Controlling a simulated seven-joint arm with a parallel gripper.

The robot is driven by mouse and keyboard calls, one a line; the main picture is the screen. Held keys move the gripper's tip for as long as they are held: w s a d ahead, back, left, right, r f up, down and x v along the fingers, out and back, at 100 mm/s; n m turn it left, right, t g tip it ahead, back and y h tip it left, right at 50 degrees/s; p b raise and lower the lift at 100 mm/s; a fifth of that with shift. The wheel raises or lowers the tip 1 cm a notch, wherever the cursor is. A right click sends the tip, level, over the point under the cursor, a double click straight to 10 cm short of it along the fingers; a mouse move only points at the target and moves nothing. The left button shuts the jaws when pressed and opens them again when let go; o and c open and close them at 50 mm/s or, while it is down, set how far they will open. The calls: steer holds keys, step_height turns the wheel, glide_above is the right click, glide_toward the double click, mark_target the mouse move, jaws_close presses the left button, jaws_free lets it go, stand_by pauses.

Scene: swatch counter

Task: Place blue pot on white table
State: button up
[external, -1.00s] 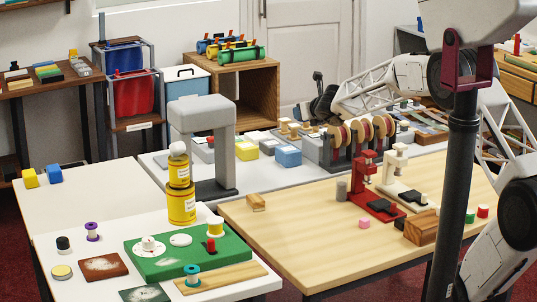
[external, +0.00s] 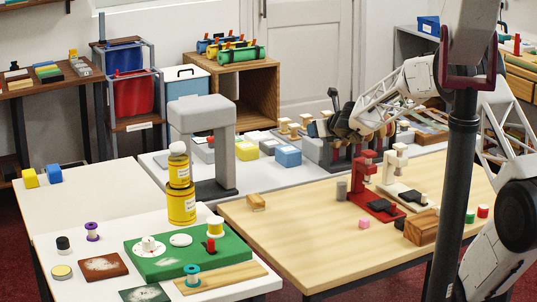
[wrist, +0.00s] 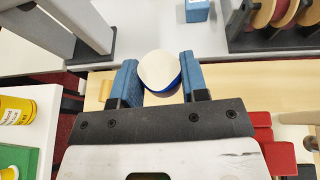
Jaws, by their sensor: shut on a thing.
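The blue pot (wrist: 160,72), with a pale round top and a blue side, is between the two blue fingers of my gripper (wrist: 160,82) in the wrist view. My gripper is shut on it and holds it over the area near the wooden table's far edge. In the external view my gripper (external: 335,122) is in front of the spool rack, and the pot cannot be made out there. The white table (external: 55,243) stands at the front left, with several things on it.
Stacked yellow pots (external: 181,205) stand on the white table near a green board (external: 160,262). A grey arch-shaped stand (external: 202,115) rises behind them. The wooden table (external: 290,235) has clear room at its left. A red press (external: 365,185) stands at its right.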

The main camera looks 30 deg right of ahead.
steer(key=s+f+n+y, duration=0.1)
steer(key=s+f, duration=0.4)
steer(key=s, duration=0.4)
steer(key=s+f+n+g+y, duration=0.1)
steer(key=s+f, duration=0.4)
steer(key=s, duration=0.5)
steer(key=s+f+n+y, duration=0.2)
steer(key=s+f, duration=0.4)
steer(key=s, duration=0.4)
steer(key=shift+d+n+y, duration=0.15)
steer(key=shift+n+y, duration=0.15)
steer(key=shift+y, duration=0.2)
steer(key=shift+w+g, duration=0.1)
steer(key=shift+g, duration=0.2)
glide_above(347, 214)
steer(key=shift+f, duration=0.75)
steer(key=shift+f, duration=1.75)
steer(key=shift+f, duration=0.1)
